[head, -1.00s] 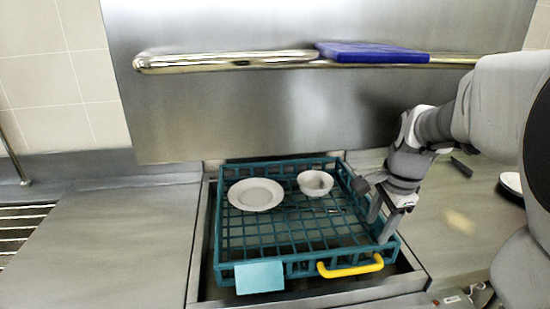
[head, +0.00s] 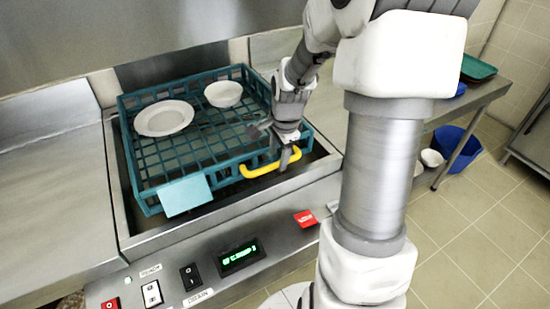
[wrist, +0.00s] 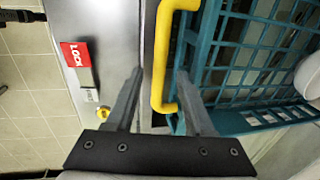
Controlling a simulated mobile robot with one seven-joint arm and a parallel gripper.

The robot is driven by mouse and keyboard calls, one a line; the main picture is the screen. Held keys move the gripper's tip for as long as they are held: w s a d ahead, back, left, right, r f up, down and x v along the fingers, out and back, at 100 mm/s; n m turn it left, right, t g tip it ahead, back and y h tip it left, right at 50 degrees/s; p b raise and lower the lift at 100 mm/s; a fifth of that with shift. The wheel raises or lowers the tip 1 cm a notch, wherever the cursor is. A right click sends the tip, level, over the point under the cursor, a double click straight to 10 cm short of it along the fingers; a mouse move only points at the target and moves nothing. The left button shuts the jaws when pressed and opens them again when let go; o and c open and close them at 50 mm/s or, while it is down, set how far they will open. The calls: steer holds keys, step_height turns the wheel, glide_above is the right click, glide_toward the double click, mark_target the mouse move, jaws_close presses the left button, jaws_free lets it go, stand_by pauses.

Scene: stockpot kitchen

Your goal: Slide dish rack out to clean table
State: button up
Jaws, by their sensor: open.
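The teal dish rack (head: 150,176) sits in a recessed metal bay in the head view. It holds a white plate (head: 164,118) and a white bowl (head: 223,94). A yellow handle (head: 262,170) is on its front side, and a light blue card (head: 185,195) hangs beside it. My gripper (head: 287,158) is open at the handle's right end. In the wrist view the yellow handle (wrist: 160,60) shows between my two open fingers, with the teal rack wall (wrist: 204,50) to the right. I cannot tell whether the fingers touch the handle.
Steel counters lie left (head: 50,180) and right of the bay. A control panel (head: 215,262) with switches, green display and red LOCK label (head: 305,218) runs along the front. A blue bin (head: 455,148) and bowls stand at the right. The left counter is bare.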

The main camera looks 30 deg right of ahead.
steer(key=shift+w+f, duration=0.2)
steer(key=shift+f, duration=0.85)
jaws_close()
stand_by(0.7)
